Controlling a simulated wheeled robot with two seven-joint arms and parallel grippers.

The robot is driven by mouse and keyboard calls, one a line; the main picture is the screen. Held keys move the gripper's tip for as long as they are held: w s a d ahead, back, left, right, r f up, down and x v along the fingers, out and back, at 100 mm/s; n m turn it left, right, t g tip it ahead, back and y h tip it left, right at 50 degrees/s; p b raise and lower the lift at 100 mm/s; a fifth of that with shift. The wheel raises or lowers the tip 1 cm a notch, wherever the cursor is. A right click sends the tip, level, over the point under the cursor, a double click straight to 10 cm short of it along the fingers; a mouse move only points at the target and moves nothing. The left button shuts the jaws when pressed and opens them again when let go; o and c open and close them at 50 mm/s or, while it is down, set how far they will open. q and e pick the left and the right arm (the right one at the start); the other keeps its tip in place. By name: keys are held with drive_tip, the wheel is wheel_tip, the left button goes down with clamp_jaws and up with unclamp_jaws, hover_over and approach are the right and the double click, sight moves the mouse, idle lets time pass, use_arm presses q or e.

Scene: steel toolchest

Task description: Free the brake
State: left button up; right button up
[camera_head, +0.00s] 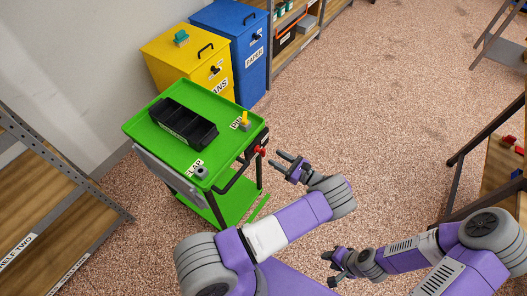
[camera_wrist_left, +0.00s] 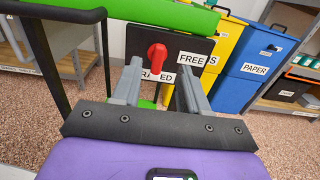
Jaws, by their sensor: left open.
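The green cart (camera_head: 135,128) has a black brake panel (camera_wrist_left: 143,42) on its end. A red brake lever (camera_wrist_left: 157,55) sits on the panel, its narrow end pointing down at a partly hidden label that appears to read BRAKED (camera_wrist_left: 158,76). A FREE label (camera_wrist_left: 190,58) is to the right of the lever. The red lever also shows in the head view (camera_head: 261,151). My left gripper (camera_head: 279,159) is open and empty, just short of the lever; in the wrist view the lever appears between its fingers (camera_wrist_left: 157,80). My right gripper (camera_head: 328,268) is open and empty, low over the floor.
A black bin (camera_head: 183,126), a yellow-topped item (camera_head: 245,120) and a grey piece (camera_head: 200,171) are on the cart top. The cart's black handle (camera_wrist_left: 50,14) is left of the panel. Yellow (camera_head: 170,60) and blue (camera_head: 225,25) bins stand behind.

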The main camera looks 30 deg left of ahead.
sight(265, 152)
use_arm(q)
drive_tip(key=a, duration=0.7)
drive_tip(key=shift+w+b, duration=0.25)
drive_tip(key=shift+b, duration=0.05)
drive_tip(key=shift+c, duration=0.4)
clamp_jaws()
